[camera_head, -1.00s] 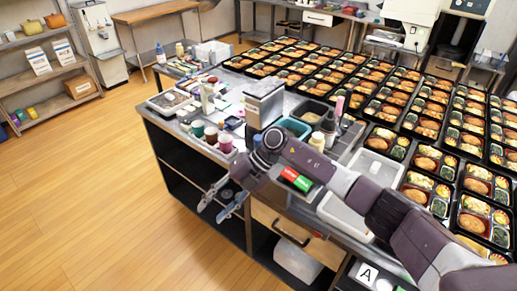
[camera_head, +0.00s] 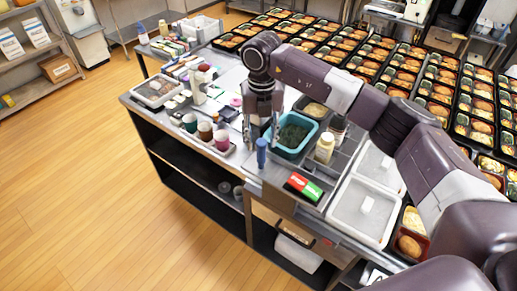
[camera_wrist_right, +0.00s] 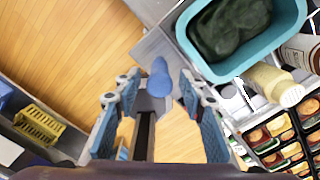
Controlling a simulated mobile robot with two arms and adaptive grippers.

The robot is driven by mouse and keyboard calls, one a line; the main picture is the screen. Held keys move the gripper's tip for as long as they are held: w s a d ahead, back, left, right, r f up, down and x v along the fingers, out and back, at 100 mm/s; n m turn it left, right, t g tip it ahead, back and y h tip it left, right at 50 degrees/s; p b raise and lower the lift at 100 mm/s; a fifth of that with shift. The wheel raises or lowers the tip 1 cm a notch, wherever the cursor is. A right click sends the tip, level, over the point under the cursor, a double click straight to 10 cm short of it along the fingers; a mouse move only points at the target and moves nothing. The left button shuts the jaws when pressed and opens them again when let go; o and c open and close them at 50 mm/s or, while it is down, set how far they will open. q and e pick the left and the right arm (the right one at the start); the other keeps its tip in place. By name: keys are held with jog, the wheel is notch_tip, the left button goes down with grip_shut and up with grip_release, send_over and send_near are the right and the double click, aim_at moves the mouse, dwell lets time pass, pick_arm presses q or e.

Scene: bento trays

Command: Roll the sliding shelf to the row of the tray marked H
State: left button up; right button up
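The grey shelf unit (camera_head: 212,180), with a cluttered metal top and dark open compartments below, stands at the middle of the head view. I cannot tell which part slides. A blue upright knob (camera_head: 261,152) rises at its front edge. My right gripper (camera_head: 261,137) points down over the knob. In the right wrist view the blue knob (camera_wrist_right: 160,78) shows between the spread fingers of my right gripper (camera_wrist_right: 158,92), with gaps on both sides. A letter card (camera_head: 376,275) is cut off at the bottom. No tray marked H is legible. My left gripper is out of view.
A teal bin (camera_head: 292,150) with dark green contents is close to the gripper, beside a cream bottle (camera_head: 325,147). Bento trays (camera_head: 438,90) fill the right. The wooden floor (camera_head: 80,190) at left is clear.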

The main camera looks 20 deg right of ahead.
aim_at(261, 157)
jog(key=f+p, duration=0.1)
jog(key=f, duration=0.2)
jog(key=shift+s+f+p, duration=0.3)
jog(key=shift+s+p, duration=0.1)
jog(key=shift+w+f+p, duration=0.2)
jog(key=shift+f+p, duration=0.2)
jog(key=shift+f, duration=1.5)
jog(key=c, duration=0.5)
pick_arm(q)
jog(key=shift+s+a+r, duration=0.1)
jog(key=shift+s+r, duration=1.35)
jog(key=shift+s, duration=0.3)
pick_arm(e)
grip_shut()
